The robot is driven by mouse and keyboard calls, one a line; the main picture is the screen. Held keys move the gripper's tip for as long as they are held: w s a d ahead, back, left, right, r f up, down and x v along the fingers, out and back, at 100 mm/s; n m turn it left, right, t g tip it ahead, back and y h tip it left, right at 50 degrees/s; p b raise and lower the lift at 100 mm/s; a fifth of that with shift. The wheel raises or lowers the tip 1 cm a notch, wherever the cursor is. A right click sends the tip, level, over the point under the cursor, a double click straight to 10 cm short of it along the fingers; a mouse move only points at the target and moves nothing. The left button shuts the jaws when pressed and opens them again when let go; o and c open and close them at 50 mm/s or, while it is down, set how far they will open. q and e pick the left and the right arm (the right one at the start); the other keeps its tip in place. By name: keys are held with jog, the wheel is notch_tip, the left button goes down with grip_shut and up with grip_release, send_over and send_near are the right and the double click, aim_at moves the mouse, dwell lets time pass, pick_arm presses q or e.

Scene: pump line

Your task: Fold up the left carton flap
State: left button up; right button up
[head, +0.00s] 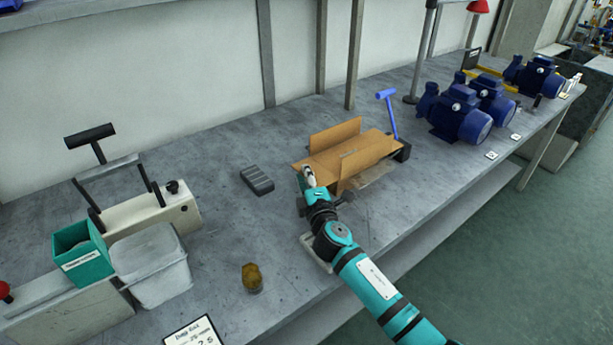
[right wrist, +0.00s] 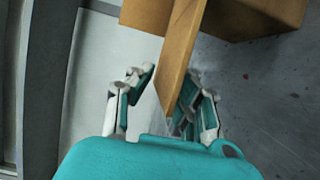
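The brown cardboard carton (head: 368,151) lies in the middle of the bench. One panel (head: 335,137) stands up along its back side. A flatter cardboard part, seemingly the left flap (head: 303,164), reaches out at the carton's left end. My right gripper (head: 308,176) is at the carton's near left corner. In the right wrist view, a cardboard edge (right wrist: 179,58) comes down between the spread fingers of my right gripper (right wrist: 165,95). A gap shows on its left; I cannot tell whether the right finger touches it. My left gripper is not in view.
A dark ribbed block (head: 257,180) lies left of the carton. A blue-handled tool (head: 388,105) stands behind its right end. Blue pumps (head: 458,115) stand further right. A sealing device (head: 150,215), a green bin (head: 82,252) and a grey bin (head: 152,268) stand at left.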

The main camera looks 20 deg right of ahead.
grip_shut()
